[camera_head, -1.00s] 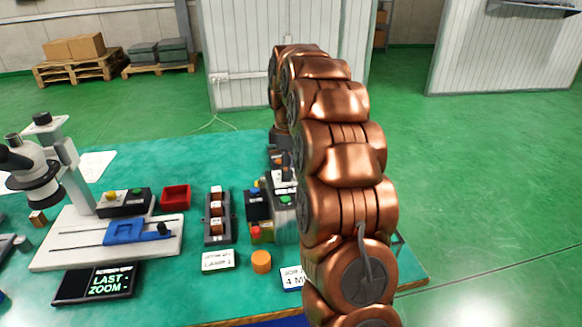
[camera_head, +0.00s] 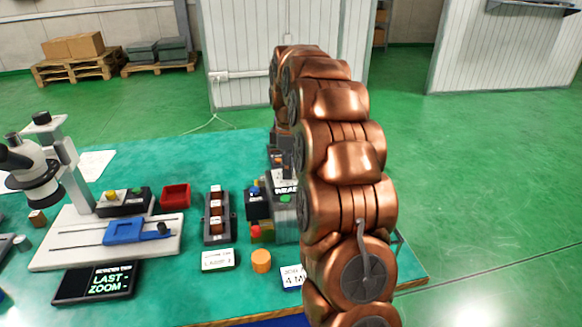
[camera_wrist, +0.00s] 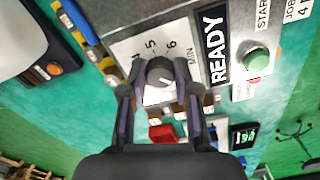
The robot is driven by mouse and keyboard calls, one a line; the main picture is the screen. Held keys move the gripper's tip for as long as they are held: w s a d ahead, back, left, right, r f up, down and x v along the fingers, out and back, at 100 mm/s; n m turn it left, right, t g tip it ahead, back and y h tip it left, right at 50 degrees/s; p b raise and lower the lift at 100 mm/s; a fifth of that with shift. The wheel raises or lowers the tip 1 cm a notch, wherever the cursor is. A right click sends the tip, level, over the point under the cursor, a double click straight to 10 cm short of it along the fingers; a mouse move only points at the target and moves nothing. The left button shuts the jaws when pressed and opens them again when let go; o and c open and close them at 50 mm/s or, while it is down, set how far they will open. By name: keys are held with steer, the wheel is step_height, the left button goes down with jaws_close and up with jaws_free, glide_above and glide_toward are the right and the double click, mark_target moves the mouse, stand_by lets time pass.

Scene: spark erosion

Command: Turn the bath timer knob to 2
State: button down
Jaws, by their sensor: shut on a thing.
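The bath timer knob (camera_wrist: 160,74) is a round grey knob with a light pointer line, on a pale dial plate on a grey box. In the wrist view, the figures 4, 5, 6 and the word MIN show around its upper side; the rest of the scale is hidden. My gripper (camera_wrist: 160,90) is shut on the knob, with a dark finger on its left and right sides. In the head view, my copper-coloured arm covers much of the timer box (camera_head: 285,213), and the knob cannot be made out.
The box has a READY display (camera_wrist: 214,44) and a green START button (camera_wrist: 256,59) beside the dial. A red part (camera_wrist: 163,133) lies below the knob in the wrist view. An orange cylinder (camera_head: 261,261), a relay-like rack (camera_head: 217,217) and a red tray (camera_head: 175,196) stand left of the box.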

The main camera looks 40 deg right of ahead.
steer(key=shift+s, duration=0.1)
steer(key=shift+f, duration=0.1)
steer(key=shift+a+m, duration=0.1)
steer(key=shift+m, duration=0.2)
steer(key=m+b, duration=0.1)
steer(key=m, duration=0.1)
steer(key=shift+a+f+m, duration=0.1)
steer(key=shift+m, duration=0.3)
steer(key=m+b, duration=0.1)
steer(key=m, duration=0.2)
steer(key=shift+m, duration=0.3)
steer(key=m+b, duration=0.2)
steer(key=m, duration=0.3)
steer(key=m+b, duration=0.1)
steer(key=m, duration=0.4)
steer(key=shift+r, duration=0.2)
steer(key=shift+m, duration=0.5)
steer(key=shift+d, duration=0.2)
